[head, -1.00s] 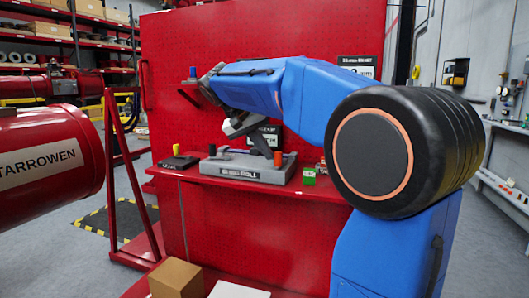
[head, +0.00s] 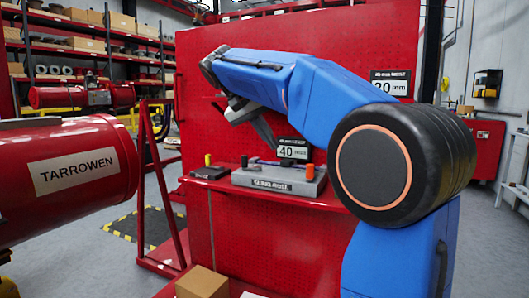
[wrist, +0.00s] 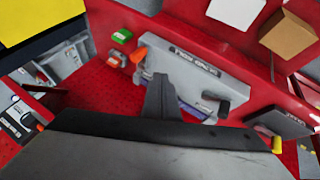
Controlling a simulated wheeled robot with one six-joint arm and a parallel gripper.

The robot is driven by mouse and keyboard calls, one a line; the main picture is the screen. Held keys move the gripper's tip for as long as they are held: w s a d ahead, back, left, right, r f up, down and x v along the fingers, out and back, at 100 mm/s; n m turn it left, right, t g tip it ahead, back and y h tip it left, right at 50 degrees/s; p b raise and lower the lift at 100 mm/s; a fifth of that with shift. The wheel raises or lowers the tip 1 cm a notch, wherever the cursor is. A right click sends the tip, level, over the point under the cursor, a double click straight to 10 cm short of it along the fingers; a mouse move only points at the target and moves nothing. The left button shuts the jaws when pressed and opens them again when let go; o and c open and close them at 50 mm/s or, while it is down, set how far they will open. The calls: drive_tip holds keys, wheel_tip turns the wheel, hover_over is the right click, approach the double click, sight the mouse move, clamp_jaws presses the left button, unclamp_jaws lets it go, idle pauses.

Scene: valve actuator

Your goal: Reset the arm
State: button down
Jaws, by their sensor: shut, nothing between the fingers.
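My blue arm is raised and bent in front of the red pegboard panel (head: 300,60). My gripper (head: 266,136) points down and hangs above the shelf, apart from the grey SLING-ROLL block below it. In the wrist view my gripper (wrist: 160,82) shows as a single dark wedge with its fingers together. It is shut and holds nothing. The grey SLING-ROLL block (head: 262,184) sits on the red shelf, with an orange knob (head: 308,172) at its right end. It also shows in the wrist view (wrist: 200,72), partly hidden behind the gripper.
A red TARROWEN cylinder (head: 70,172) stands at left. A dark box (head: 210,173) with a yellow knob sits on the shelf's left end. A cardboard box (head: 203,282) is at the front. A green box (wrist: 122,36) shows in the wrist view. Grey floor is open at right.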

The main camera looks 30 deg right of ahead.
drive_tip(key=s+a+f+n+t+y, duration=0.1)
drive_tip(key=s+a+f+n+y, duration=0.1)
drive_tip(key=s+f, duration=0.8)
drive_tip(key=s+a+f+n+t+y, duration=0.1)
drive_tip(key=s+a+f+n+y, duration=0.2)
drive_tip(key=s+f, duration=0.7)
drive_tip(key=s+a+f+n+t+y, duration=0.2)
drive_tip(key=s+a+f, duration=0.3)
drive_tip(key=s+f, duration=0.4)
wheel_tip(320, 180, down, 6)
drive_tip(key=shift+s+a+f+n, duration=0.15)
drive_tip(key=shift+s+n, duration=0.25)
drive_tip(key=shift+n, duration=0.3)
